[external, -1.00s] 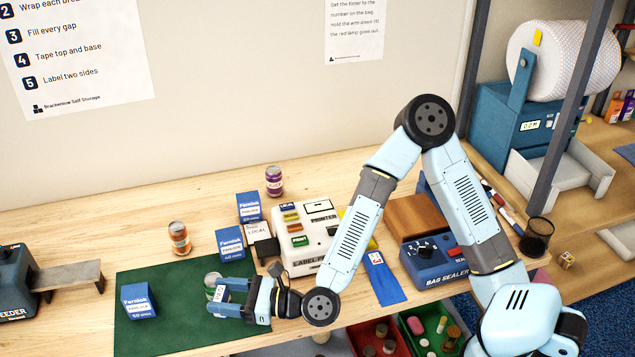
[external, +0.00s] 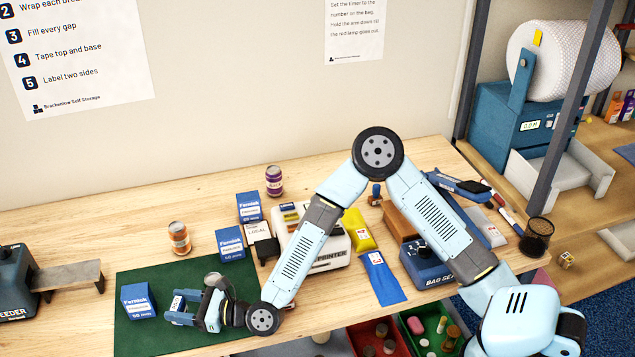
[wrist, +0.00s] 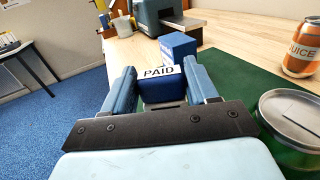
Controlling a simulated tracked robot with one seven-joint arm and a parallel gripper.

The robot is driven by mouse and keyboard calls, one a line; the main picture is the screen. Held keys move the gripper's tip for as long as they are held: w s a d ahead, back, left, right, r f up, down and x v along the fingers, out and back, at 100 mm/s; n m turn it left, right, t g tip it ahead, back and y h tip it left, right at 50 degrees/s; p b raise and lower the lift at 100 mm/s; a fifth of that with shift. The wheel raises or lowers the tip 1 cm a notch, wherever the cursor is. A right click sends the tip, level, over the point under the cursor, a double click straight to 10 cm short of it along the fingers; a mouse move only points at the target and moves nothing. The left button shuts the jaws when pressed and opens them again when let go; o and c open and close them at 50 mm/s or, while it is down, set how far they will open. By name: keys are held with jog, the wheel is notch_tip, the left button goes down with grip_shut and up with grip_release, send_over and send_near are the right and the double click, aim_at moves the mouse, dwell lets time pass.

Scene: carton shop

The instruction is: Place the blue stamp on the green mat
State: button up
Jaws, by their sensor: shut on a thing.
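The blue stamp (external: 178,305), a blue block with a white PAID label, is between the fingers of my gripper (external: 187,307). The wrist view also shows the stamp (wrist: 160,88) gripped between both blue fingers (wrist: 162,90). My gripper is shut on it, low over the green mat (external: 135,337). I cannot tell whether the stamp's underside touches the mat. The mat also shows in the wrist view (wrist: 238,68), right of the gripper.
A blue Fermlak box (external: 139,300) stands on the mat just left of the stamp. A green can (external: 212,279) stands on the mat close behind my gripper. An orange juice can (external: 179,238) and the label printer (external: 330,240) stand farther back. The mat's front left is bare.

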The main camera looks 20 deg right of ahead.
jog(key=shift+w+a+f, duration=0.2)
jog(key=shift+a+f, duration=0.05)
jog(key=shift+f, duration=0.2)
jog(key=shift+a+f, duration=0.1)
jog(key=shift+f, duration=1.5)
jog(key=shift+f, duration=0.1)
jog(key=o, duration=1.1)
jog(key=shift+c, duration=0.2)
jog(key=v, duration=1.2)
jog(key=shift+w, duration=0.1)
